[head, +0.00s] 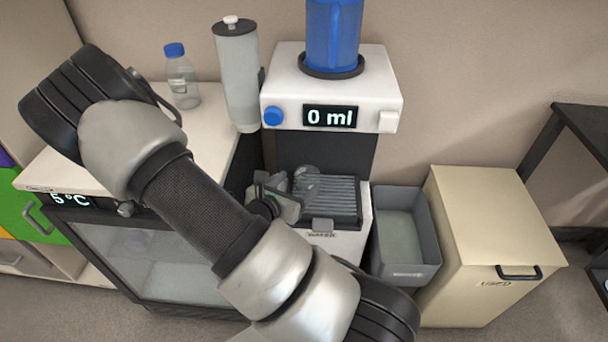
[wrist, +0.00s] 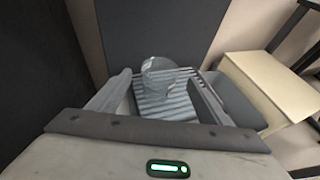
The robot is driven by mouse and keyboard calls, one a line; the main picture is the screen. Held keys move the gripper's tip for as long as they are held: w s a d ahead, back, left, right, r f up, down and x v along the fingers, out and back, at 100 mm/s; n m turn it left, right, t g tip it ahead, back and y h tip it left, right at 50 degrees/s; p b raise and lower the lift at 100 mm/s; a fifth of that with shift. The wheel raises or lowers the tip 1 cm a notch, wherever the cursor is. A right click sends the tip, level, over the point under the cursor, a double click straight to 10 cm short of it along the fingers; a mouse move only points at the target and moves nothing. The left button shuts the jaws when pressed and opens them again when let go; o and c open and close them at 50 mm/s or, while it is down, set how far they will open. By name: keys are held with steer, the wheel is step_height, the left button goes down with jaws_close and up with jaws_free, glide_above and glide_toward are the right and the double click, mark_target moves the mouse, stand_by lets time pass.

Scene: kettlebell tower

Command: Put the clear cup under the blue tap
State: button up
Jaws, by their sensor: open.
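The clear cup (head: 306,178) is on the ribbed drip tray (head: 335,195) below the dispenser head, towards the tray's left and back. It also shows in the wrist view (wrist: 159,68), near the back of the slats. The blue tap (head: 272,116) is at the left of the dispenser's front, above and left of the cup. My gripper (head: 283,196) is open at the tray's left front. In the wrist view its two fingers (wrist: 160,82) are spread, with the cup between or just beyond their tips. I cannot tell whether they touch it.
The white dispenser (head: 385,90) carries a blue container (head: 334,35) and a display reading 0 ml. A grey cylinder (head: 238,80) and a blue-capped bottle (head: 181,78) stand left. A grey bin (head: 405,270) and a beige box (head: 490,215) stand right of the tray.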

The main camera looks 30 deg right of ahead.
steer(key=s+a+r+m+g+y, duration=0.1)
steer(key=s+r+m+g+y, duration=0.15)
steer(key=s+r+m, duration=0.4)
steer(key=s+a+r+m+g+y, duration=0.15)
steer(key=s+r+m+g, duration=0.25)
steer(key=r+m, duration=0.5)
steer(key=s+a+r+m+t+y, duration=0.2)
steer(key=s+a+r+m+y, duration=0.1)
steer(key=a+r, duration=0.3)
steer(key=s+a+r+m+t+y, duration=0.3)
steer(key=a+r+m+y, duration=0.1)
steer(key=a, duration=0.5)
step_height(320, 180, up, 2)
steer(key=shift+a+r+m+y, duration=0.15)
steer(key=shift+a+m+y, duration=0.15)
steer(key=shift+m, duration=0.55)
steer(key=shift+d, duration=0.15)
